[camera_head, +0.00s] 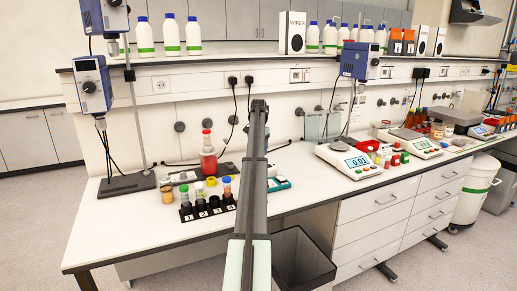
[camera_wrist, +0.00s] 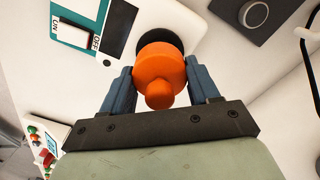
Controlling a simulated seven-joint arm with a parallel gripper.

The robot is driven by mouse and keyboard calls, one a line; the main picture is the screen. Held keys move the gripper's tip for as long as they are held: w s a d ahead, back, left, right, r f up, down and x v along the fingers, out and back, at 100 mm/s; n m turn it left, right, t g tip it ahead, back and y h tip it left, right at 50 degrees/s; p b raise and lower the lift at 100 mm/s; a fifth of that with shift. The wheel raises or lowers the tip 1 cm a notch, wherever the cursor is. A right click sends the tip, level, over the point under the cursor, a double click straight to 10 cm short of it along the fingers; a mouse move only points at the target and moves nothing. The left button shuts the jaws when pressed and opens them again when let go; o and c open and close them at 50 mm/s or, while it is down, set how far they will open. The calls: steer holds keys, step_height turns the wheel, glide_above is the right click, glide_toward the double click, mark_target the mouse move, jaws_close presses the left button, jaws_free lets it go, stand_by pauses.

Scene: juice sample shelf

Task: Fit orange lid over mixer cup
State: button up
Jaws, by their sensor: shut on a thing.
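In the wrist view the orange lid (camera_wrist: 158,75), round with a knob, sits between the two blue-grey fingers of my gripper (camera_wrist: 158,65), which is shut on it. The black round mixer cup (camera_wrist: 165,35) shows partly behind the lid, on the teal and white mixer (camera_wrist: 83,17) with its ON/OFF switch. The lid overlaps the cup in this view; I cannot tell whether they touch. In the head view my arm hides the gripper, lid and cup, and only a teal edge of the mixer (camera_head: 279,184) shows beside the arm.
A black tube rack (camera_head: 202,212) with coloured caps stands left of my arm, near a red bottle (camera_head: 208,161). A balance (camera_head: 350,158) stands to the right. The front left bench is clear.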

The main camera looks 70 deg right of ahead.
steer(key=shift+f, duration=1)
stand_by(0.7)
steer(key=o, duration=1.1)
